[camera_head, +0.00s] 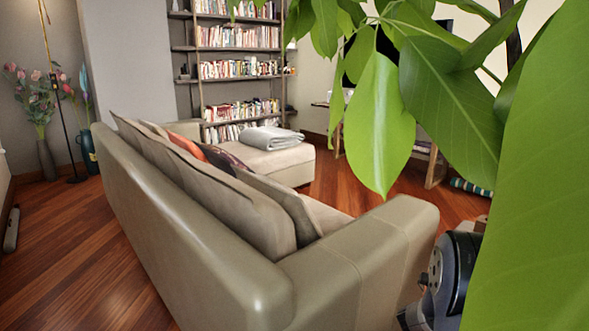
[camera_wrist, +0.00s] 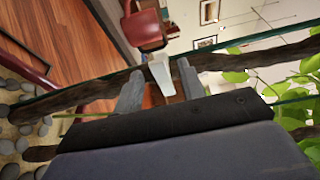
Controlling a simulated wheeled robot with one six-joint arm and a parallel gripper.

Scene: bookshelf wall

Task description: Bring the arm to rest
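My gripper (camera_wrist: 160,82) shows in the wrist view with its two grey fingers apart. A pale, tapered thing (camera_wrist: 161,74) appears in the gap between the fingertips; it looks like part of the background, and I see no clear grip on it. The wrist view is tilted. In the head view only a dark, rounded joint of my arm (camera_head: 457,272) shows at the lower right, partly behind a large leaf. My gripper is hidden or out of frame there.
Large green leaves (camera_head: 440,90) crowd the head view's right side. A beige sofa (camera_head: 190,240) fills the middle. Wooden floor (camera_head: 60,250) is open at left. In the wrist view, brown branches (camera_wrist: 90,95), grey pebbles (camera_wrist: 20,130) and leaves (camera_wrist: 285,85) lie close around my gripper.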

